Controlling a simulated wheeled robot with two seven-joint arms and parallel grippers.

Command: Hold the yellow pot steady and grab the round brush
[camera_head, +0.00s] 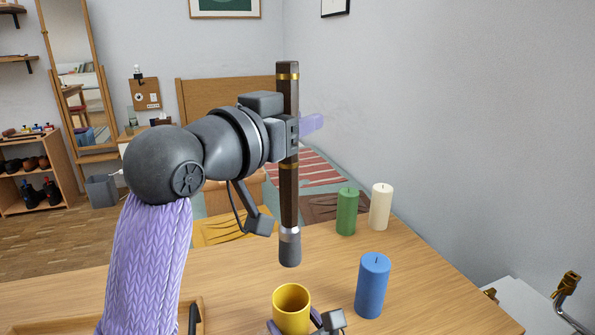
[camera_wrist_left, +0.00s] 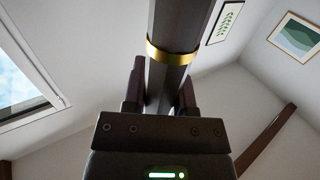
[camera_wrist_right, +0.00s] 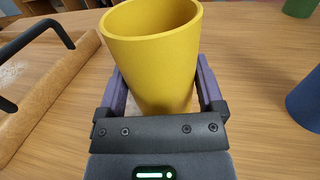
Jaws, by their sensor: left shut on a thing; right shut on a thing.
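The yellow pot (camera_head: 291,303) stands upright on the wooden table at the bottom of the head view. My right gripper (camera_wrist_right: 160,85) is shut on the yellow pot, one finger on each side, as the right wrist view shows. The round brush (camera_head: 289,185) is a long dark brown handle with gold bands, a silver collar and a dark grey lower end. It hangs nearly upright above the pot, apart from it. My left gripper (camera_head: 290,135) is shut around the upper part of the handle, which also shows in the left wrist view (camera_wrist_left: 178,40).
A blue candle (camera_head: 373,286) stands just right of the pot. A green candle (camera_head: 347,211) and a cream candle (camera_head: 381,207) stand farther back. A wooden tray (camera_wrist_right: 55,95) with a black handle lies left of the pot.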

